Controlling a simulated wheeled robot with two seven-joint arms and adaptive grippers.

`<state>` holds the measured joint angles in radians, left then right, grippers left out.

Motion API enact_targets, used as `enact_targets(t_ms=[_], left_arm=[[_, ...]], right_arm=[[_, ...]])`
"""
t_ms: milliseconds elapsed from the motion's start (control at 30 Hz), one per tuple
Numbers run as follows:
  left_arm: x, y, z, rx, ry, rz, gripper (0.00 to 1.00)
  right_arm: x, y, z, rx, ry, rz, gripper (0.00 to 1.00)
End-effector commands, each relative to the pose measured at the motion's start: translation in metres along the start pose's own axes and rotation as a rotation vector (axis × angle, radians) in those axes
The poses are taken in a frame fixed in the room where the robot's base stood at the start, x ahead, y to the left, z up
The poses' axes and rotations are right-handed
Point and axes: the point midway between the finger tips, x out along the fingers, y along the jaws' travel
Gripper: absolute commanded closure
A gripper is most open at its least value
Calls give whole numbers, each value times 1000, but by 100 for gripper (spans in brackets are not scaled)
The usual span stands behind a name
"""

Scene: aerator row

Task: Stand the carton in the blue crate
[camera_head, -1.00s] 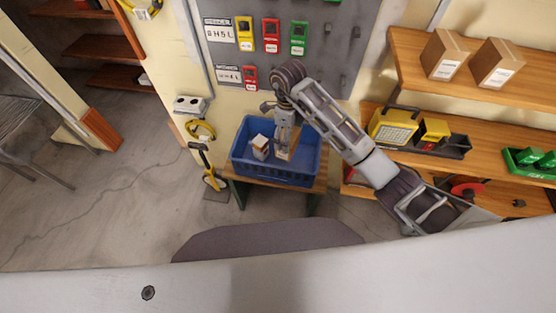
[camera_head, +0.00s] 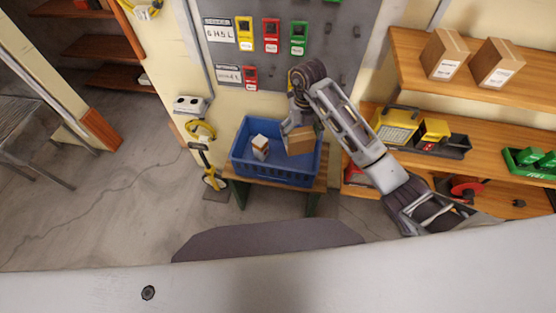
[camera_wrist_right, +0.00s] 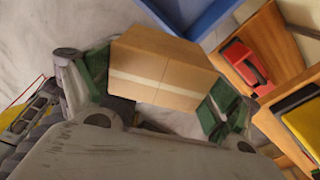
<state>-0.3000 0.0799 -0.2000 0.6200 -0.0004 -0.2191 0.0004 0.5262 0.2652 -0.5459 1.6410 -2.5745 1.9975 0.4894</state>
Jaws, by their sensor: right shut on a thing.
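My right gripper (camera_head: 291,126) is shut on a brown cardboard carton (camera_head: 301,141). In the wrist view the carton (camera_wrist_right: 165,70) sits crosswise between the green-padded fingers (camera_wrist_right: 155,92), with a pale tape band along it. In the head view it looks tilted, over the right part of the blue crate (camera_head: 272,176); its exact height over the crate is hard to tell. In the wrist view the blue crate's edge (camera_wrist_right: 205,18) is beyond the carton. The crate stands on a wooden bench (camera_head: 321,183). My left gripper is not in view.
A small white-and-brown box (camera_head: 260,147) stands in the left part of the crate. Wooden shelves on the right hold two cartons (camera_head: 445,54), a yellow case (camera_head: 393,128) and green bins (camera_head: 530,158). A grey panel with coloured tags (camera_head: 271,36) is behind. Open floor lies left.

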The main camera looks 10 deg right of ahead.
Motion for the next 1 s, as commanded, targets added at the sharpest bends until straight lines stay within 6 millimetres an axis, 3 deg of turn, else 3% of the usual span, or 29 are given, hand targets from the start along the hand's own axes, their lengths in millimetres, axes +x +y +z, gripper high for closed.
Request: enact_targets(t_ms=[1000], left_arm=[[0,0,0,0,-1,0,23]], right_arm=[[3,-21,-9,898,-17,68,60]])
